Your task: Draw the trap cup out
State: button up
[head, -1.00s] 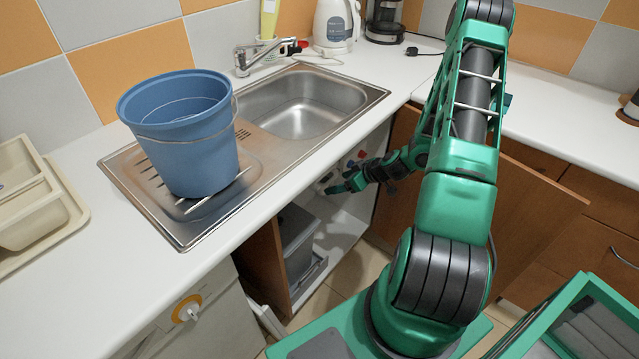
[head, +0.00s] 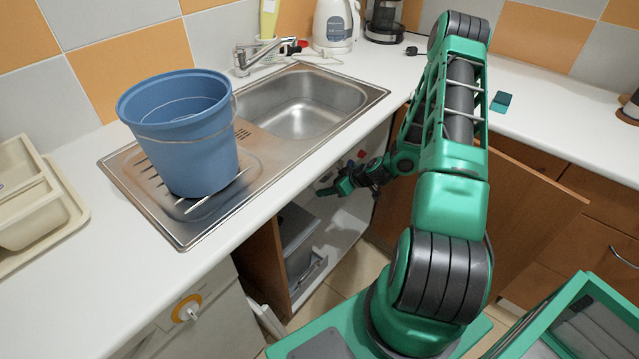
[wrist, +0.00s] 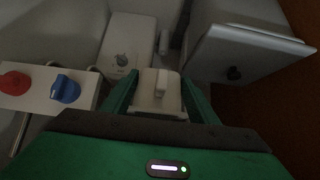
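A small off-white block-shaped part with a raised tab (wrist: 160,95) shows in the wrist view between my fingers; it may be the trap cup, but its lower end is hidden behind my gripper body. My gripper (wrist: 160,78) has its two green fingers apart, one on each side of this part; I cannot tell whether they touch it. In the head view my gripper (head: 343,187) reaches into the open cabinet under the sink (head: 302,105), and the part between its fingers cannot be made out.
A white panel (wrist: 35,92) with red and blue knobs is left of my fingers. A white box with a dial (wrist: 125,50) stands behind. A grey bin-like box (wrist: 245,45) is close on the right. The blue bucket (head: 185,150) stands on the drainboard.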

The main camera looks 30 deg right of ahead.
jog(key=c, duration=0.4)
jog(key=shift+r, duration=0.1)
